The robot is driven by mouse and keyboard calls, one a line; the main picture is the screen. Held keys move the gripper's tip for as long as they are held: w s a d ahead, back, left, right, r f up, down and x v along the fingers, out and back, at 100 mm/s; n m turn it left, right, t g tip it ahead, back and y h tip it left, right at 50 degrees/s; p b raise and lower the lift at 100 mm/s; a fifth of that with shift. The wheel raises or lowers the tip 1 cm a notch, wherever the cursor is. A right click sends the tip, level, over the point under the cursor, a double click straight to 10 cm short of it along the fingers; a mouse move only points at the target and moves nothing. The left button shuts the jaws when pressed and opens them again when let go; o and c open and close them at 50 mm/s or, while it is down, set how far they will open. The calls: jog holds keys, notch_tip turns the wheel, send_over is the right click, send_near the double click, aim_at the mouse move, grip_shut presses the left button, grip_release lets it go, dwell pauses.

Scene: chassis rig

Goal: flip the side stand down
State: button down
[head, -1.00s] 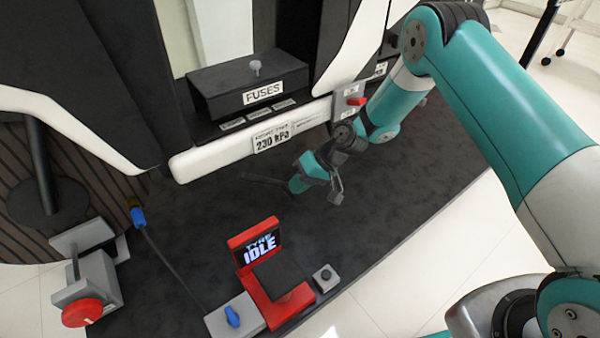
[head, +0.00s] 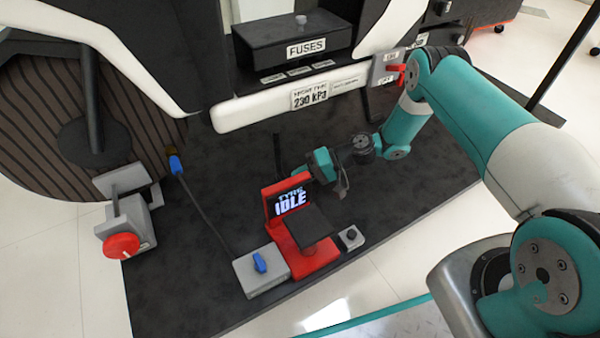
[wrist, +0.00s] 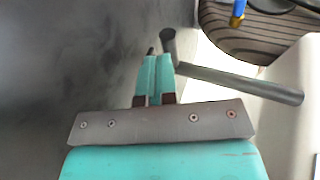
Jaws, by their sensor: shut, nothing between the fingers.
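The side stand, a dark bar (head: 278,155), shows in the head view below the white body edge, behind the red tyre unit. It points nearly straight down in the picture. In the wrist view the grey bar (wrist: 240,83) runs off to the right, with a short upturned peg at its left end beside my fingertips. My gripper (head: 299,173) is low under the body, just right of the bar. In the wrist view my gripper (wrist: 156,68) has its teal fingers together with nothing between them. I cannot tell whether they touch the bar.
The red tyre unit (head: 310,258) stands close in front of my gripper. A grey box with a blue knob (head: 262,272) and a small button box (head: 351,237) flank it. The fuse box (head: 295,45) is above.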

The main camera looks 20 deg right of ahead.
jog(key=shift+s+a+f, duration=0.15)
jog(key=shift+a, duration=0.2)
jog(key=shift+a, duration=0.2)
jog(key=shift+d, duration=0.1)
jog(key=shift+d, duration=0.3)
jog(key=d, duration=0.2)
jog(key=w+d, duration=0.1)
jog(key=shift+w+d+r, duration=0.1)
jog(key=shift+d+r, duration=0.1)
jog(key=shift+r, duration=0.2)
jog(key=d+p, duration=0.1)
jog(key=d, duration=0.5)
jog(key=d+p, duration=0.1)
jog(key=d, duration=0.2)
jog(key=shift+s+r+p, duration=0.2)
jog(key=shift+r+p, duration=0.15)
jog(key=shift+r, duration=0.05)
jog(key=shift+d, duration=0.55)
jog(key=shift+r, duration=0.1)
